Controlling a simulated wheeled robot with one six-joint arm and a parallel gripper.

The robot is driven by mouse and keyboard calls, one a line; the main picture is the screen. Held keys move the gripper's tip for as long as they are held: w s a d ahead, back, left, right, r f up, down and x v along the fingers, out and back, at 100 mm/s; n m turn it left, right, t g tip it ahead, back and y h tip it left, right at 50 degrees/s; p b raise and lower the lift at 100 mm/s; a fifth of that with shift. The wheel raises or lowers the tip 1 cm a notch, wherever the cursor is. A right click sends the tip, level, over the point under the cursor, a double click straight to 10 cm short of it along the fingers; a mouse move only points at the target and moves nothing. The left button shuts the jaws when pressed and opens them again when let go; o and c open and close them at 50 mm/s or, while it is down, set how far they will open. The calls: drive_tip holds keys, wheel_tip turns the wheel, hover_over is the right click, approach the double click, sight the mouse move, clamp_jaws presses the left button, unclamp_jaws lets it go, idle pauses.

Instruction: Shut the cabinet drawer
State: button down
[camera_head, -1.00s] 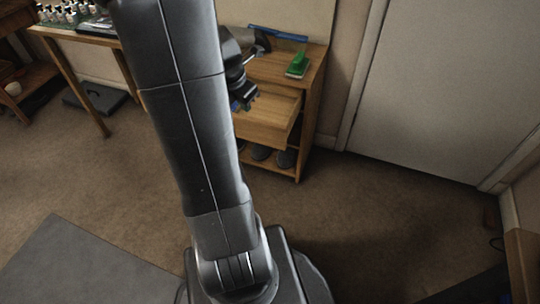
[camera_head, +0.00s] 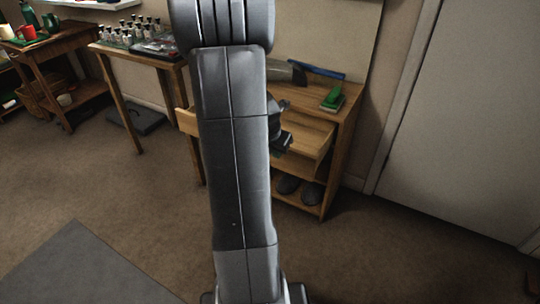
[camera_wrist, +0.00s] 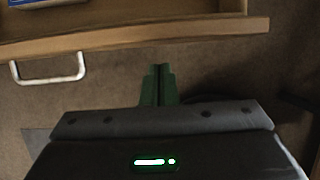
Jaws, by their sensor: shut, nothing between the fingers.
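The wooden cabinet (camera_head: 345,120) stands behind my arm in the head view. Its drawer (camera_head: 312,134) is pulled out, and my arm hides much of it. In the wrist view the drawer's front edge (camera_wrist: 190,32) runs across the top, with a pale bar handle (camera_wrist: 50,70) at the left. My gripper (camera_wrist: 158,70) has green fingers, shut and empty, pointing at the drawer front from just outside it, to the right of the handle. A gap of floor shows between the fingertips and the front. In the head view the fingers are hidden behind my arm.
A green brush-like object (camera_head: 333,98) lies on the cabinet top, and dark shoes (camera_head: 312,193) sit on its lower shelf. A table with small bottles (camera_head: 135,32) stands to the left. A white door (camera_head: 460,120) is at the right. Carpet in front is clear.

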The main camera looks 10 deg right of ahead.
drive_tip(key=shift+w+d, duration=0.55)
drive_tip(key=shift+w, duration=0.15)
drive_tip(key=w+d+p, duration=1)
drive_tip(key=w+p, duration=0.4)
drive_tip(key=p, duration=0.1)
drive_tip(key=shift+w+d, duration=0.35)
